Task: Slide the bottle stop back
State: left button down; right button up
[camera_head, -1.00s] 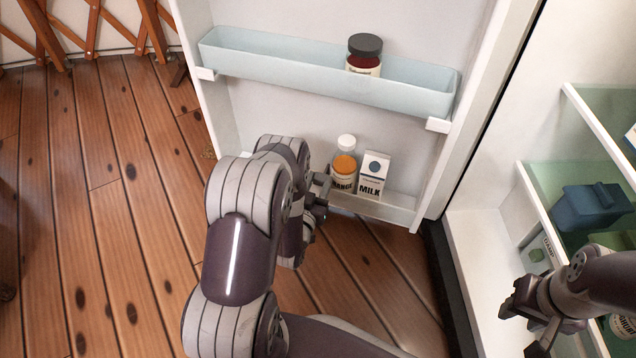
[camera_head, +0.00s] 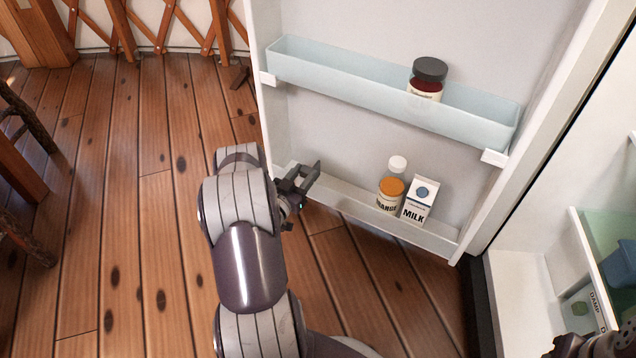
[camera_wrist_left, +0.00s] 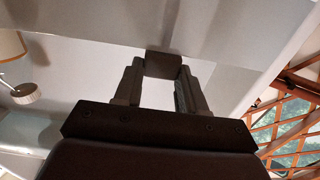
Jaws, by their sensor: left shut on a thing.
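The bottle stop (camera_wrist_left: 163,65) is a small dark grey block between the fingertips of my left gripper (camera_head: 309,181). In the head view the gripper is at the left part of the lower door shelf (camera_head: 345,206), and its dark fingers blend with the stop. My left gripper is shut on the stop.
The upper door shelf (camera_head: 330,72) holds a dark-lidded jar (camera_head: 428,80). The fridge interior with a blue container (camera_head: 622,265) is at the right. The wooden floor (camera_head: 120,200) left of the door is clear; dark wooden furniture (camera_head: 22,170) stands at the far left.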

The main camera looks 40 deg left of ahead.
pick_arm(q)
jog(key=shift+a, duration=0.4)
jog(key=c, duration=0.9)
grip_release()
jog(key=shift+s, duration=0.15)
jog(key=shift+s+d+r+p, duration=0.1)
jog(key=shift+s+p, duration=0.25)
jog(key=shift+p, duration=0.05)
jog(key=s+p, duration=0.1)
jog(key=s, duration=0.3)
jog(key=s+d+p, duration=0.1)
jog(key=s+p, duration=0.1)
jog(key=s, duration=0.1)
jog(key=s+d+p, duration=0.1)
jog(key=s+p, duration=0.1)
jog(key=s, duration=0.2)
jog(key=shift+s, duration=0.3)
